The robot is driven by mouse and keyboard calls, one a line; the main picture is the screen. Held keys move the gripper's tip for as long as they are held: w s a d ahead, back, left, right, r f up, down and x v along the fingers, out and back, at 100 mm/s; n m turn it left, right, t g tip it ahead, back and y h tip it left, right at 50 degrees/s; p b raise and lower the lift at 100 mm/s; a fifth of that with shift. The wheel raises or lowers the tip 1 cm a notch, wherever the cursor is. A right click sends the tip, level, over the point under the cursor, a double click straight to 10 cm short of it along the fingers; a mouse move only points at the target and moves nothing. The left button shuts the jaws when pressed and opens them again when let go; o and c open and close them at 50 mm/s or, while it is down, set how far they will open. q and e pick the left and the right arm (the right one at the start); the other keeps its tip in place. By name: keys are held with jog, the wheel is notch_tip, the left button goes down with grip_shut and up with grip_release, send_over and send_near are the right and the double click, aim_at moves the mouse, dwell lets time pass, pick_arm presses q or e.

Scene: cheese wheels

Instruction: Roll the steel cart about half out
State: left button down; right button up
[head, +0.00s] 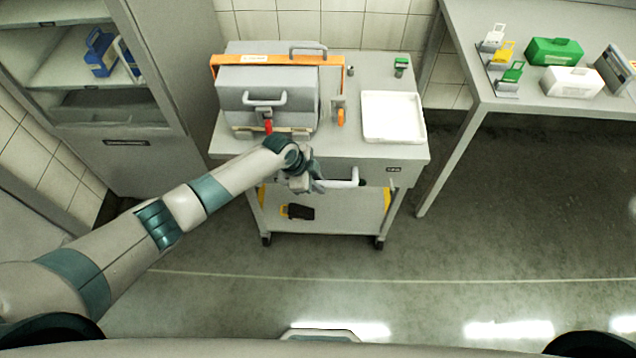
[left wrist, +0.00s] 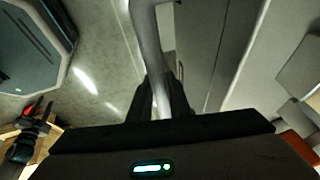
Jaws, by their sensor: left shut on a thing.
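The steel cart (head: 345,148) stands against the tiled wall in the head view, between a cabinet and a table. A pale bar handle (head: 343,183) is on its front side, below the top. My left gripper (head: 312,182) is at the left part of this handle. In the left wrist view the handle (left wrist: 150,45) runs down between the dark fingers (left wrist: 155,100), which are shut on it. The fingers hide part of the handle.
On the cart top are a grey box (head: 240,95) with an orange bar and a white tray (head: 392,117). The grey cabinet (head: 150,165) is left, the table (head: 560,103) right. The floor (head: 320,265) before the cart is clear.

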pick_arm(q)
jog(key=shift+s, duration=0.15)
jog(key=shift+s+p, duration=1.55)
jog(key=shift+s, duration=0.55)
jog(key=shift+s+p, duration=1.35)
jog(key=shift+s, duration=0.65)
